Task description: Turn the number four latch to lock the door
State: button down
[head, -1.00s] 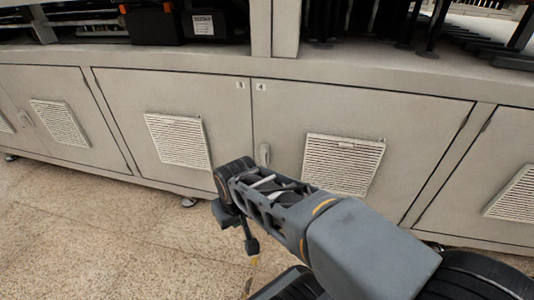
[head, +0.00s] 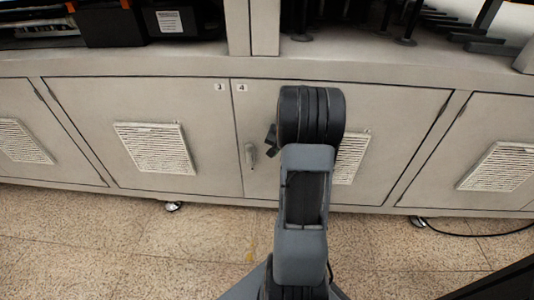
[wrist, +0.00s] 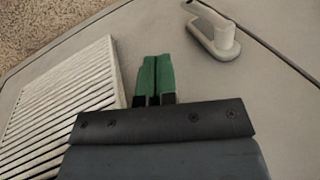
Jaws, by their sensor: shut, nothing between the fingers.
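The number four latch (head: 250,155) is a small pale grey handle at the left edge of the number four door (head: 400,120). In the head view it looks roughly upright. In the wrist view the latch (wrist: 218,38) shows at the upper right as a rounded base with a lever reaching to the upper left. My gripper (wrist: 157,60) has green fingertips pressed together with nothing between them. It points at the door face between the vent and the latch, apart from the latch.
A white slatted vent (wrist: 62,98) lies left of my fingers in the wrist view; my arm partly covers it in the head view. The number three door (head: 130,110) adjoins on the left. Open shelves with dark items run above. The speckled floor (head: 130,240) in front is clear.

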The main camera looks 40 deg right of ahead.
aim_at(251, 160)
jog(key=shift+w+a+f+b, duration=0.7)
jog(key=shift+w+f, duration=0.2)
jog(key=shift+f, duration=0.5)
jog(key=shift+w+a+f+b, duration=0.65)
jog(key=shift+w+f, duration=0.25)
jog(key=shift+f, duration=0.45)
jog(key=shift+w+a+f+b, duration=0.6)
jog(key=shift+w+f+b, duration=0.25)
jog(key=shift+f, duration=0.55)
jog(key=shift+w+a+p, duration=0.4)
jog(key=shift+w+p, duration=0.1)
jog(key=shift+p, duration=0.2)
jog(key=shift+f, duration=0.25)
